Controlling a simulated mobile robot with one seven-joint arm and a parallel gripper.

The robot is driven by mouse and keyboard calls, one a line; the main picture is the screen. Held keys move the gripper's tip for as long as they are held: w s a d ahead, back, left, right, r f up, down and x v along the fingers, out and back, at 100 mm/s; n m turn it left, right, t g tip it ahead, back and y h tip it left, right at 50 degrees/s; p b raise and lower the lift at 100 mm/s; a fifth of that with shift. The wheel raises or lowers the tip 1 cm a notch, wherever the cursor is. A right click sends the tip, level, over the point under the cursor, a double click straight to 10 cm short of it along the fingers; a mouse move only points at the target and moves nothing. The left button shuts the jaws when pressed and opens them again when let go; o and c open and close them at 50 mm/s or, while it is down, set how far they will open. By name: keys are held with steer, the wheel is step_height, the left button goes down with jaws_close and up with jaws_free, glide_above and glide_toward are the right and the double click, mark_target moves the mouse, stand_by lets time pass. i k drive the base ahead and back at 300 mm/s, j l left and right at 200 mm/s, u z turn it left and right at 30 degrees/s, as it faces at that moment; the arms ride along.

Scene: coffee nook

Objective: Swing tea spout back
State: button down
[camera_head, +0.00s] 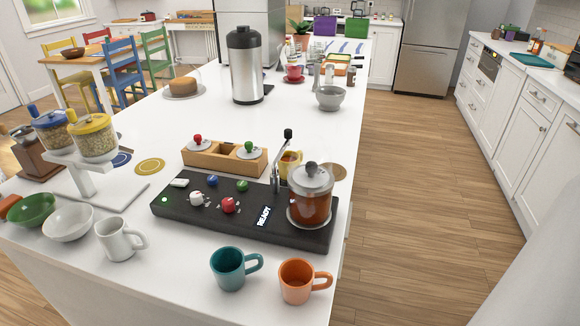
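A black tea machine (180,211) with a lit "READY" sign lies on the white island counter. A thin metal spout (282,158) with a black knob on top rises at its rear, left of the glass teapot. The spout's lower end and which way its outlet points are hard to make out. The teapot (311,207) holds reddish-brown tea, has a metal lid, and sits on the machine's right end. A yellow mug (291,161) stands behind the spout, partly hidden by it. My gripper is not in view.
A teal mug (228,268) and an orange mug (297,281) stand in front of the machine. A wooden box with two lidded canisters (223,158) is behind it. A white mug (119,240) and bowls are at left. The wooden floor (420,180) right of the counter is clear.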

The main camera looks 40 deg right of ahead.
mark_target(288, 133)
steer(key=k+l+z, duration=0.2)
steer(key=l, duration=0.4)
steer(key=k+l+z, duration=0.2)
steer(key=l, duration=0.4)
steer(key=l+z, duration=0.15)
steer(key=l, duration=0.45)
steer(key=i+j, duration=0.2)
steer(key=j, duration=0.15)
steer(key=i+j, duration=0.2)
steer(key=j, duration=0.15)
steer(key=i+j, duration=0.2)
steer(key=j, duration=0.15)
steer(key=z, duration=0.05)
